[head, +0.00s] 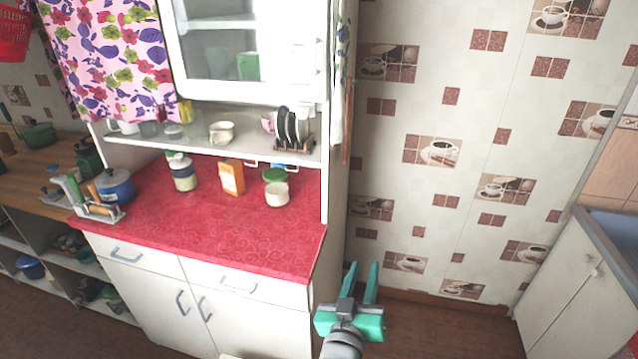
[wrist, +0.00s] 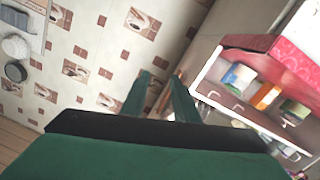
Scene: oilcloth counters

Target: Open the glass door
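The glass door (head: 215,50) is a white-framed pane on the upper part of the white cupboard, at the top of the head view. A pale handle (head: 318,56) shows near its right edge. The door looks shut or nearly so, and a green object shows behind the glass. My gripper (head: 363,268) is open and empty. It is low and right of the cupboard's red counter, in front of the tiled wall and well apart from the door. In the wrist view my gripper's two green fingers (wrist: 161,82) stand apart with nothing between them.
The red counter (head: 220,225) holds an orange carton (head: 231,177), jars and a blue pot (head: 115,187). A shelf above it holds cups and a plate rack (head: 292,130). A floral curtain (head: 110,60) hangs left of the door. A white cabinet (head: 560,290) stands at right.

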